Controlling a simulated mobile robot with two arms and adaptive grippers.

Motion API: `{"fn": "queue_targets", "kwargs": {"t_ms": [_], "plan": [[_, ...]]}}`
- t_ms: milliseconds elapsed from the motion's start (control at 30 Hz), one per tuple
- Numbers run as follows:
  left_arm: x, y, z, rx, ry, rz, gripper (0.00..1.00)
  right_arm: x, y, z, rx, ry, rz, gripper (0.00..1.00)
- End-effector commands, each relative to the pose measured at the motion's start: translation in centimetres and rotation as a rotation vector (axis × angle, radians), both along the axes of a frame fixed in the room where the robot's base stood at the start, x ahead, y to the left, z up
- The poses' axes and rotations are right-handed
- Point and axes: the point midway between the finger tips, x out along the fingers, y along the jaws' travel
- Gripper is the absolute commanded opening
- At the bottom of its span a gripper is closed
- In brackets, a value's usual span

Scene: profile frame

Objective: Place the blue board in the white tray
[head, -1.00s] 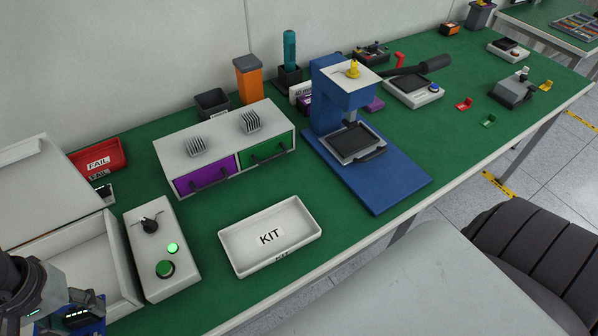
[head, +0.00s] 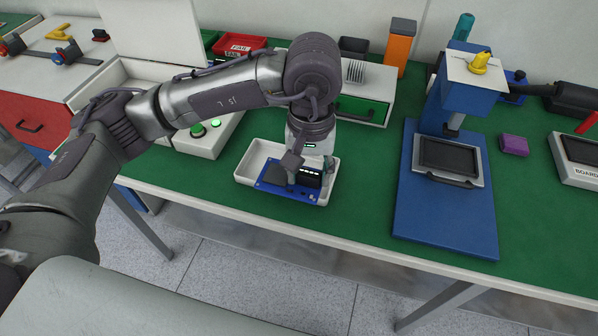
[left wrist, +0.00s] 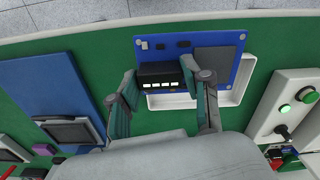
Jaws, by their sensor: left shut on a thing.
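The blue board (head: 270,188) carries a black block with a row of lit white windows. My left gripper (head: 309,174) is shut on this block, and the left wrist view shows its fingers (left wrist: 160,72) on either side of it. The board also shows in the left wrist view (left wrist: 216,40). The white tray (head: 250,157) lies on the green bench under the board. The board hides much of the tray and overlaps its front edge, seemingly above the rim. Part of the tray shows past the board in the left wrist view (left wrist: 241,84). My right gripper is out of view.
A blue press (head: 445,205) stands to the right of the tray, with bare bench between. A white control box (head: 205,140) with green buttons is to the left. A drawer unit (head: 365,108) stands behind, partly hidden by my arm.

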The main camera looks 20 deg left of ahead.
Motion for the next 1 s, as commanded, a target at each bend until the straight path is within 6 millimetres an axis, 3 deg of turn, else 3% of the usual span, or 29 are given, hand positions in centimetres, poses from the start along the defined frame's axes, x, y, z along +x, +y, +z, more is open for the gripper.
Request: {"fn": "queue_targets", "kwargs": {"t_ms": [200,400,633,867,1000], "plan": [[4.8,1.9,-2.8,0.001,0.004,0.006,0.1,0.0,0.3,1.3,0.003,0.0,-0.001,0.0],[8.0,2.9,-4.9,0.0,0.002,0.002,0.1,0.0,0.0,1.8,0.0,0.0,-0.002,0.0],[8.8,3.2,-6.2,-0.001,0.003,-0.002,0.1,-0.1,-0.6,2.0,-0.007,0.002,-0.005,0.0],[8.7,3.2,-9.2,-0.001,0.003,-0.001,0.1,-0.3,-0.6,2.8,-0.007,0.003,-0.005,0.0],[8.8,3.2,-9.5,0.0,0.0,-0.002,0.1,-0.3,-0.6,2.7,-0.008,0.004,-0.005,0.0]]}}
